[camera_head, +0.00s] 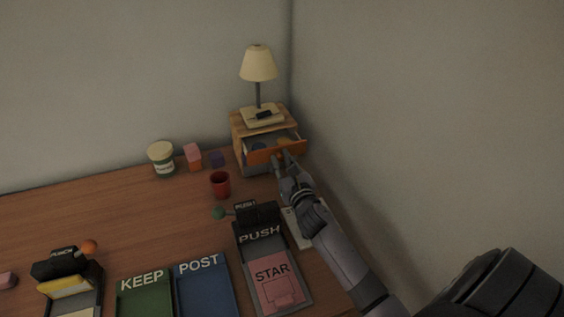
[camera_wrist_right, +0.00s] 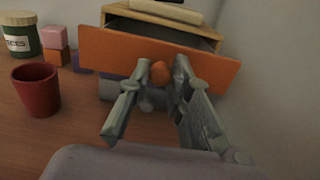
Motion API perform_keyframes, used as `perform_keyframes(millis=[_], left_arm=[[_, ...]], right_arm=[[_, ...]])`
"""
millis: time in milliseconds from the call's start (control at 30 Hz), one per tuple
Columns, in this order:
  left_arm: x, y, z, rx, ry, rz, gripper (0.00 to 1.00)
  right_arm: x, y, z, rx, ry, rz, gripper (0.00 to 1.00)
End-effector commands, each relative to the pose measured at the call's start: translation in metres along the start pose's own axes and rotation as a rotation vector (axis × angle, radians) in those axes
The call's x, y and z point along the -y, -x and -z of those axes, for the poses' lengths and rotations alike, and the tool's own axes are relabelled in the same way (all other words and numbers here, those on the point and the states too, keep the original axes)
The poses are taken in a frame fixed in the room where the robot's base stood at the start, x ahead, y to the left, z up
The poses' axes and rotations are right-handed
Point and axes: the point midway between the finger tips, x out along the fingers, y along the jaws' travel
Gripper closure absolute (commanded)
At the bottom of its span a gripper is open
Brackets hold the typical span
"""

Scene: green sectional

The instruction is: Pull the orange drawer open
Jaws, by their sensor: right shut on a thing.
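The orange drawer (camera_head: 263,156) is part of a small wooden cabinet (camera_head: 242,126) at the back right of the desk. The drawer stands partly open, and things inside it show in the head view. In the right wrist view, the drawer's orange front (camera_wrist_right: 120,51) has a round orange knob (camera_wrist_right: 160,71). My right gripper (camera_head: 284,160) is at the drawer front. In the right wrist view, its fingers (camera_wrist_right: 160,78) are on either side of the knob, shut on it. My left gripper is not in view.
A lamp (camera_head: 258,65) stands on the cabinet. A red cup (camera_head: 220,184) is left of my right gripper, with a jar (camera_head: 161,158) and small blocks (camera_head: 193,156) behind. A PUSH device (camera_head: 258,222) and trays are nearer. A wall is close on the right.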

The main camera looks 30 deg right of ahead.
Motion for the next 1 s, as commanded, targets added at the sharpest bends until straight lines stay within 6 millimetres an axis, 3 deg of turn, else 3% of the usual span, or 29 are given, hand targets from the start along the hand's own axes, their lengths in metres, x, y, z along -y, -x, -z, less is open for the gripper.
perform_keyframes(millis=[533,800,1000], left_arm=[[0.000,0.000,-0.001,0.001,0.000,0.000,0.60],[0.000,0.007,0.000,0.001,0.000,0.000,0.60],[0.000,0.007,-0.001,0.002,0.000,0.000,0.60]], right_arm=[[0.000,0.001,0.000,-0.001,0.001,0.000,1.00],[0.000,0.033,0.000,-0.002,0.003,0.000,1.00],[0.000,0.035,0.000,0.000,0.000,0.001,1.00]])
